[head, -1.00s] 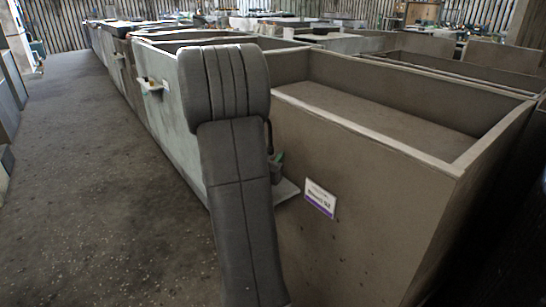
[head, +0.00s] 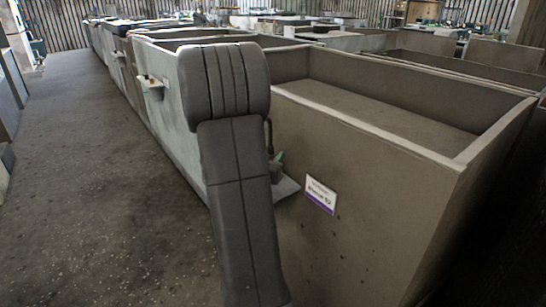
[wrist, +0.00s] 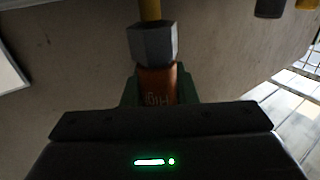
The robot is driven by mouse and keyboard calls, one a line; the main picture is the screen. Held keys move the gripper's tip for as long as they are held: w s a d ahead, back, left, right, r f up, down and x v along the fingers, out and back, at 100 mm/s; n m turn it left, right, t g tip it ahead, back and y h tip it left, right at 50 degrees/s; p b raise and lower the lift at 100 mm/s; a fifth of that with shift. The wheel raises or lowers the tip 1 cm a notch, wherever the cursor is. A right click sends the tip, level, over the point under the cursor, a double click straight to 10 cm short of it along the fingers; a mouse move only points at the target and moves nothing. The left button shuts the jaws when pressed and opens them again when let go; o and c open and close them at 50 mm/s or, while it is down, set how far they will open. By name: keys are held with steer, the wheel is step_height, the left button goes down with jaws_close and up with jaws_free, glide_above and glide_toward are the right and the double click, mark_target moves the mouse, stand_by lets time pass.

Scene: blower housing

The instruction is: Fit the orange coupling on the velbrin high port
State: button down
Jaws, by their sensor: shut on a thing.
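In the wrist view the orange coupling (wrist: 158,86) sits between the green fingers of my gripper (wrist: 160,92), which is shut on it. Lettering shows on its side. A grey hexagonal piece (wrist: 152,43) lies directly beyond the coupling, in line with it. A yellow stub (wrist: 150,10) shows beyond that, at the top edge. I cannot tell whether the stub enters the hexagonal piece or only lies behind it. In the head view my arm hides most of the work spot, and the coupling cannot be made out there.
A dark grey cylinder (wrist: 270,8) stands at the wrist view's top right, with another yellow piece (wrist: 306,4) beside it. In the head view a large brown open-topped housing (head: 375,215) stands right of my arm. It bears a white label (head: 321,194). Floor on the left is clear.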

steer(key=shift+f+b, duration=0.8)
steer(key=shift+f, duration=0.2)
steer(key=c, duration=1.1)
jaws_free()
steer(key=shift+o, duration=0.2)
steer(key=p+v, duration=0.1)
steer(key=v, duration=1.2)
steer(key=shift+s+p, duration=0.3)
steer(key=shift+s, duration=0.1)
steer(key=shift+a, duration=0.15)
steer(key=b+x, duration=0.1)
steer(key=x, duration=1.2)
steer(key=shift+w, duration=0.3)
steer(key=shift+w+r, duration=0.15)
steer(key=shift+r, duration=0.15)
